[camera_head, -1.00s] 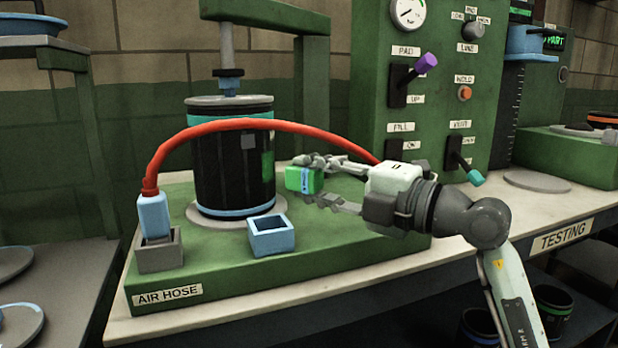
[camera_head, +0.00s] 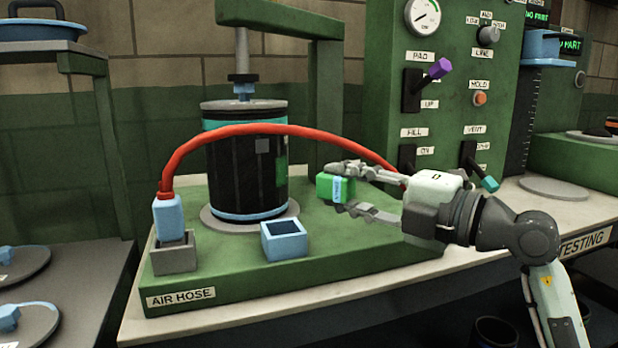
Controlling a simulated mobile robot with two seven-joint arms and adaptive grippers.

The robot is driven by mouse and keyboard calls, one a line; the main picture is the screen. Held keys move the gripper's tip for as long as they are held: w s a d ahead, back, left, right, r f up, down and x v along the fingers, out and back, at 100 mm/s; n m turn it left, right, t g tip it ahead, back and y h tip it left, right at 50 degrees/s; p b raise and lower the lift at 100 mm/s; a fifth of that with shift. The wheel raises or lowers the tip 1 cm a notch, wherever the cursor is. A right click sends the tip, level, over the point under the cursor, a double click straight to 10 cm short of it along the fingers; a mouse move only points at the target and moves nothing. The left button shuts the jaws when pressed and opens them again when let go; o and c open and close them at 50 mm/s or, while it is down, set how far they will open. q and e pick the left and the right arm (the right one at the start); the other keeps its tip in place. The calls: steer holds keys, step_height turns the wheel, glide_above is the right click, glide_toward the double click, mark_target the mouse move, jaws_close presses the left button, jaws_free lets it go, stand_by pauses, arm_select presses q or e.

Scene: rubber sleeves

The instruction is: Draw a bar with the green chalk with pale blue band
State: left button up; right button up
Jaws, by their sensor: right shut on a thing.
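The green chalk with a pale blue band (camera_head: 326,188) is a small green block near the middle of the head view. My right gripper (camera_head: 342,188) is shut on it, one finger above and one below. The gripper comes in from the right. My left gripper does not show.
The black sleeve cylinder (camera_head: 245,175) stands on a round plate under a press. A red hose (camera_head: 240,130) arches across it from a blue plug in a grey socket (camera_head: 174,256). An open pale blue box (camera_head: 284,241) sits in front. The green control panel (camera_head: 450,110) with levers stands behind the gripper.

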steer(key=shift+a, duration=0.1)
steer(key=p, duration=0.3)
glide_toward(274, 173)
steer(key=shift+w+d+x, duration=0.1)
steer(key=shift+w+x, duration=0.05)
steer(key=shift+x, duration=0.55)
steer(key=shift+w+d+x, duration=0.1)
steer(key=shift+x, duration=0.6)
steer(key=shift+w+a, duration=0.25)
steer(key=shift+a, duration=0.15)
steer(key=shift+p+x, duration=0.3)
steer(key=shift+x, duration=0.85)
steer(key=shift+s, duration=0.1)
steer(key=shift+w+d, duration=0.5)
steer(key=shift+w, duration=0.3)
steer(key=shift+w+d, duration=0.5)
steer(key=shift+w, duration=0.35)
steer(key=shift+s+a, duration=0.55)
steer(key=shift+s, duration=0.3)
steer(key=shift+s+a, duration=0.6)
steer(key=shift+s, duration=0.25)
